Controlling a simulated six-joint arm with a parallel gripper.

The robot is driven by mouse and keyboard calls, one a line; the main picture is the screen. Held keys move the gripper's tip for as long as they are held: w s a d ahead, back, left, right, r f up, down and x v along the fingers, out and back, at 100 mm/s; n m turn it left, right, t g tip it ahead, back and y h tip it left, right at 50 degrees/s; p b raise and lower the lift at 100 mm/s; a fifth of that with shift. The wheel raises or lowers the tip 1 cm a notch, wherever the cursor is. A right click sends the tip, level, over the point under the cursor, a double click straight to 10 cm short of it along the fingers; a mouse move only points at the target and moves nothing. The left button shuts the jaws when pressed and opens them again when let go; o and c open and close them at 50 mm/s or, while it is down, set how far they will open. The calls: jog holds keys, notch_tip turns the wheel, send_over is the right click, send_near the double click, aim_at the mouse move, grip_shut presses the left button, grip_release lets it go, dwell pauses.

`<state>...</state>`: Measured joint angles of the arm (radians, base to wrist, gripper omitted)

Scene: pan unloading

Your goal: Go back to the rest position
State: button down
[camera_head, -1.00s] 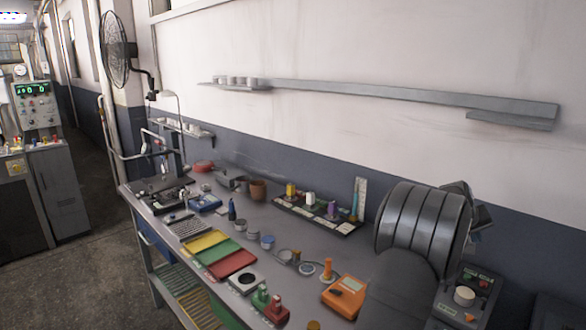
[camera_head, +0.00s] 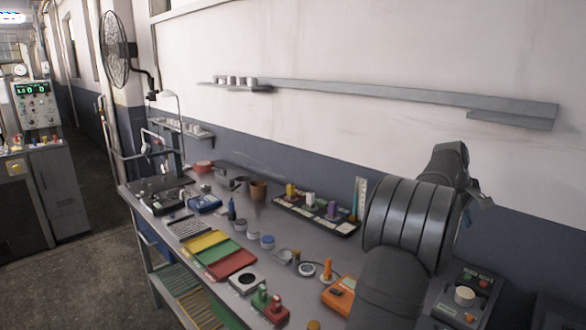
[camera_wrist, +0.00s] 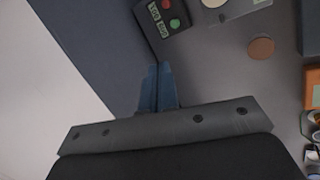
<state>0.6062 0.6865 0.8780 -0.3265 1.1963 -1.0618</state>
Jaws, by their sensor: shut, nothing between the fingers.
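My gripper (camera_wrist: 158,88) shows in the wrist view as blue fingers held together, with nothing between them. It hangs over the right end of the bench, by the wall and near a dark control box with red and green buttons (camera_wrist: 170,14). In the head view my arm's thick dark links stand at the right, and the gripper is small and mostly hidden behind them. No held object shows in either view.
The grey bench (camera_head: 330,238) carries colored trays (camera_head: 232,264), an orange box (camera_head: 337,296), a block rack (camera_head: 315,213) and a control box with a knob (camera_head: 464,297). A wall shelf (camera_head: 380,95) runs behind. Air above the bench is mostly clear.

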notch_tip(320, 180, down, 6)
jog(key=d+n, duration=0.1)
jog(key=n, duration=0.2)
jog(key=a+r+y, duration=0.1)
jog(key=a+r, duration=0.2)
jog(key=r, duration=0.5)
jog(key=shift+s+a, duration=0.15)
jog(key=shift+s, duration=0.1)
jog(key=c, duration=2.2)
grip_release()
